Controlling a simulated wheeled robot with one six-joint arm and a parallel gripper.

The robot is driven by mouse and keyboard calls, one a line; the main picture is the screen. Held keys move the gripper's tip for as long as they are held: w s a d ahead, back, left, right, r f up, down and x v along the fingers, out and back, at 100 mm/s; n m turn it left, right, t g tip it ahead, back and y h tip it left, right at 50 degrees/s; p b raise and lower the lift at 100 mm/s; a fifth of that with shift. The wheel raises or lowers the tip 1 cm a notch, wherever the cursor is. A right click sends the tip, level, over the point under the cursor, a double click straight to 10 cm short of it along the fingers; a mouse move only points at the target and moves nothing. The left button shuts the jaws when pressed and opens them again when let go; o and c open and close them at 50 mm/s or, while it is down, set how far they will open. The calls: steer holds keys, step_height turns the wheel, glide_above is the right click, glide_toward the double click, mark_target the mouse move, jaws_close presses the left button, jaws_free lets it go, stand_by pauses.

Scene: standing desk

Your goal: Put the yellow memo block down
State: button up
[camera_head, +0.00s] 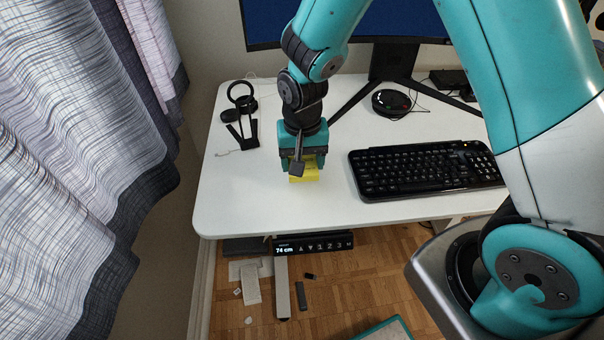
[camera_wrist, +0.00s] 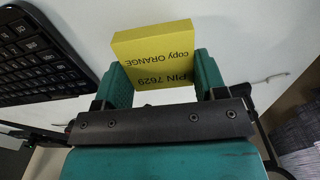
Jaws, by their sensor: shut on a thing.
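The yellow memo block (camera_wrist: 155,55) is held between the two teal fingers of my gripper (camera_wrist: 158,75) in the wrist view. Printed text on its face reads "copy ORANGE" and "PIN 7629", upside down or slanted. In the head view the block (camera_head: 305,175) shows below my gripper (camera_head: 302,165), over the white desk (camera_head: 250,205), left of the keyboard. The fingers hide part of it. I cannot tell whether its underside touches the desk.
A black keyboard (camera_head: 425,170) lies to the right. A monitor (camera_head: 400,20) stands at the back. The desk's front left is clear. A curtain (camera_head: 85,130) hangs at the left.

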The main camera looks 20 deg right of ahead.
steer(key=shift+f, duration=2.25)
steer(key=shift+f, duration=0.2)
steer(key=o, duration=0.9)
steer(key=shift+r, duration=0.15)
step_height(320, 180, up, 12)
steer(key=s+a+r+n+y, duration=0.1)
steer(key=s+r+n, duration=0.2)
steer(key=s, duration=0.3)
steer(key=s+a+r+n+y, duration=0.1)
steer(key=s+a+r+n, duration=0.1)
steer(key=s+r+n, duration=0.2)
steer(key=s+a+r+n+y, duration=0.1)
steer(key=s+r+n+y, duration=0.1)
steer(key=s+r, duration=0.5)
steer(key=shift+s+a+r+n, duration=0.15)
steer(key=shift+s+n, duration=0.3)
steer(key=shift+s, duration=0.25)
steer(key=shift+s+a+r+n, duration=0.1)
steer(key=shift+s+n, duration=0.35)
steer(key=shift+s, duration=0.2)
